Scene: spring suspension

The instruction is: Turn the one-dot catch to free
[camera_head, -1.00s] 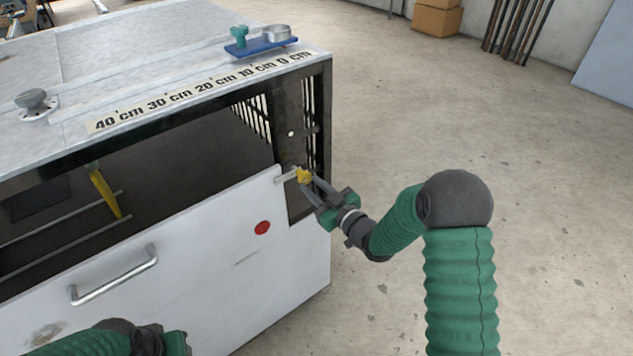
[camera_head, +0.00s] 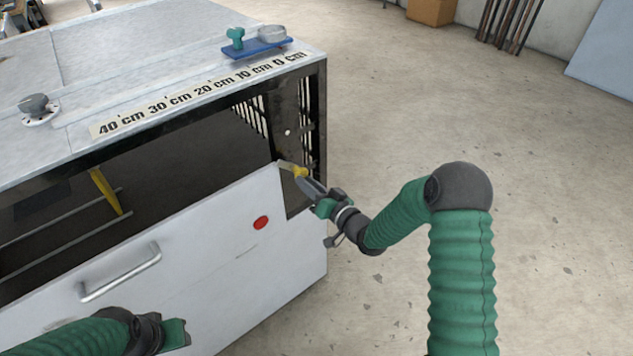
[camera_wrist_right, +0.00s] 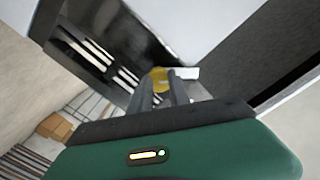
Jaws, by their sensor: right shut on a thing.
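The catch with a yellow knob (camera_head: 300,171) and a pale bar (camera_head: 286,166) sits at the upper right corner of the white front panel (camera_head: 200,250). My right gripper (camera_head: 306,179) is shut on the yellow knob, which also shows between the fingertips in the right wrist view (camera_wrist_right: 160,78). The pale bar (camera_wrist_right: 186,73) points to the right there. No dot on the catch can be made out. My left gripper (camera_head: 176,334) is low at the left, in front of the panel; its fingers do not show clearly.
The panel bears a metal handle (camera_head: 120,272) and a red disc (camera_head: 261,223). The cabinet top (camera_head: 150,50) carries a centimetre scale (camera_head: 195,95), a dark knob (camera_head: 37,105) and a blue plate (camera_head: 258,48). A yellow bar (camera_head: 105,191) stands inside the opening. The floor at right is clear.

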